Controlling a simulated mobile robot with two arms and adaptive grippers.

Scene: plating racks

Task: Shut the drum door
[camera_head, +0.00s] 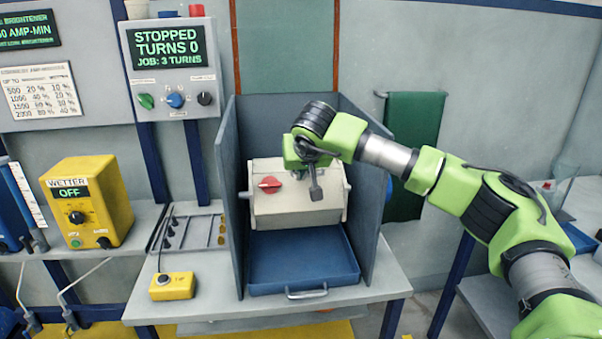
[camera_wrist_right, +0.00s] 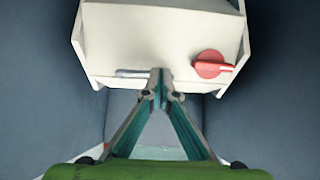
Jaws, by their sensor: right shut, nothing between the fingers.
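The cream drum (camera_head: 299,216) sits between the blue-grey side panels of its stand, above a blue tray. A red knob (camera_head: 270,184) is on its upper face, left of centre. The knob also shows in the right wrist view (camera_wrist_right: 209,66), beside a short grey bar (camera_wrist_right: 134,72) on the cream face. I cannot tell which panel is the door or whether it is fully closed. My right gripper (camera_head: 316,194) is shut and empty, pointing down in front of the drum, right of the knob. Its closed fingertips (camera_wrist_right: 161,76) overlap the drum's edge; contact is unclear. My left gripper is not in view.
Side panels (camera_head: 228,190) enclose the drum closely. The blue tray (camera_head: 300,276) below is empty. A control box (camera_head: 172,65) reads "STOPPED, TURNS 0, JOB: 3 TURNS". A yellow wetter box (camera_head: 90,205) stands left; a small yellow button box (camera_head: 172,287) is on the table.

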